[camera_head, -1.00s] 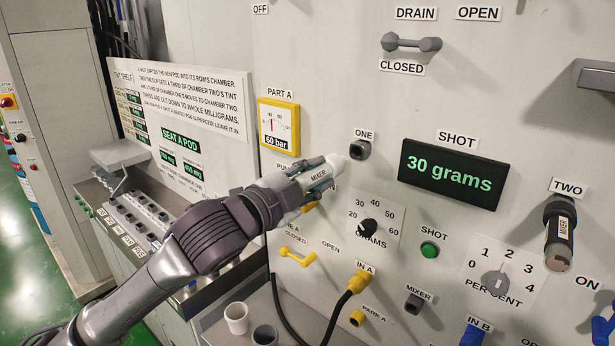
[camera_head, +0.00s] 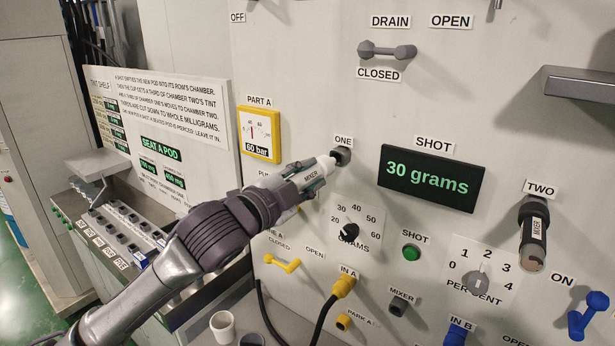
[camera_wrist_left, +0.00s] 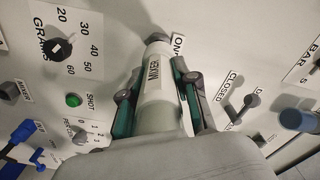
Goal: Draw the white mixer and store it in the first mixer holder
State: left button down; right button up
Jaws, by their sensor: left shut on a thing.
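The white mixer (camera_head: 316,172), a cylinder lettered MIXER, is held in my left gripper (camera_head: 312,183), which is shut around its body. In the left wrist view the mixer (camera_wrist_left: 158,90) lies between the two green-lined fingers. Its far tip is at or right by the dark holder (camera_head: 341,155) under the label ONE; I cannot tell whether it is seated in it. A second, dark mixer (camera_head: 533,235) hangs tilted in the holder under the label TWO. My right gripper is not in view.
The panel carries the shot display (camera_head: 431,179), a grams knob (camera_head: 349,232), a green shot button (camera_head: 411,253) and a drain lever (camera_head: 387,50). A yellow gauge (camera_head: 260,134) is left of the mixer. Two cups stand below, one white (camera_head: 222,327). A dark hose hangs from IN A.

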aim_at(319, 169)
pick_arm(q)
jog(key=shift+p, duration=0.75)
dwell(1.1)
jog(key=shift+p+x, duration=0.45)
jog(key=shift+x, duration=1.5)
jog(key=shift+r, duration=0.1)
jog(key=c, duration=0.8)
grip_release()
jog(key=shift+s+a, duration=0.1)
jog(key=shift+s, duration=0.05)
jog(key=v, duration=1.1)
jog(key=shift+s+a, duration=0.2)
jog(key=shift+s, duration=0.05)
